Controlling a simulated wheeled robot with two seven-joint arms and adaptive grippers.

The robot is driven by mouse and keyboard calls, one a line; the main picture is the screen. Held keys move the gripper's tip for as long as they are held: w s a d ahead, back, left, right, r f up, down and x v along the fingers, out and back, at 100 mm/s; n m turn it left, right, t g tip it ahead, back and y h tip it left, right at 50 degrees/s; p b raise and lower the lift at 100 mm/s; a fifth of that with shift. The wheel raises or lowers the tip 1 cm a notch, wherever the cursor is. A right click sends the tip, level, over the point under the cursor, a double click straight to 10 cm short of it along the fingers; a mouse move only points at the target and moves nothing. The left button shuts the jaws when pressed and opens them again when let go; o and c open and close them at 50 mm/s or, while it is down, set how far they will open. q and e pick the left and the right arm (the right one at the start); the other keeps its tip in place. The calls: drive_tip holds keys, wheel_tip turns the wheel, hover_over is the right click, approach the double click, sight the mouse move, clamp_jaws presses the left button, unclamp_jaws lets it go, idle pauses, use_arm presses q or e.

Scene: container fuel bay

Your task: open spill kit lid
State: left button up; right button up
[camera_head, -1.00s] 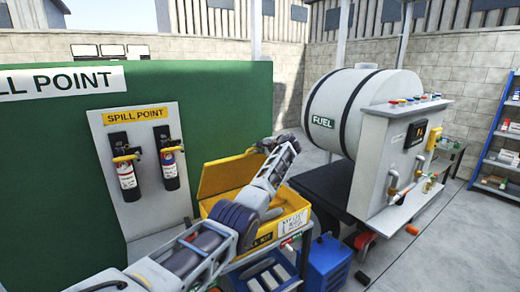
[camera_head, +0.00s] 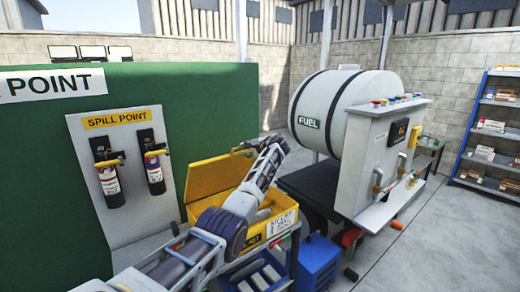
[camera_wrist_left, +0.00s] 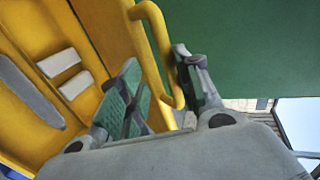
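The spill kit is a yellow box (camera_head: 278,226). Its yellow lid (camera_head: 215,176) stands raised at the back, so the inside shows. In the left wrist view the lid's yellow bar handle (camera_wrist_left: 163,60) runs between my left gripper's green-padded fingers (camera_wrist_left: 155,90). The fingers sit close on both sides of the bar and look shut on it. In the head view my left gripper (camera_head: 268,148) is at the lid's upper right edge, by the handle. My left arm crosses in front of the box and hides part of it. My right gripper is not in view.
A green wall (camera_head: 220,110) with a panel holding two extinguishers (camera_head: 107,180) stands behind and left. A blue crate (camera_head: 316,258) is at the box's lower right. The fuel tank (camera_head: 335,110) and its pump cabinet (camera_head: 362,150) stand further right. The floor at right is mostly clear.

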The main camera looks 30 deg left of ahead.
use_arm(q)
drive_tip(key=v, duration=1)
drive_tip(key=shift+s+d, duration=0.15)
drive_tip(key=shift+d, duration=0.2)
drive_tip(key=shift+r, duration=0.1)
drive_tip(key=shift+c, duration=0.4)
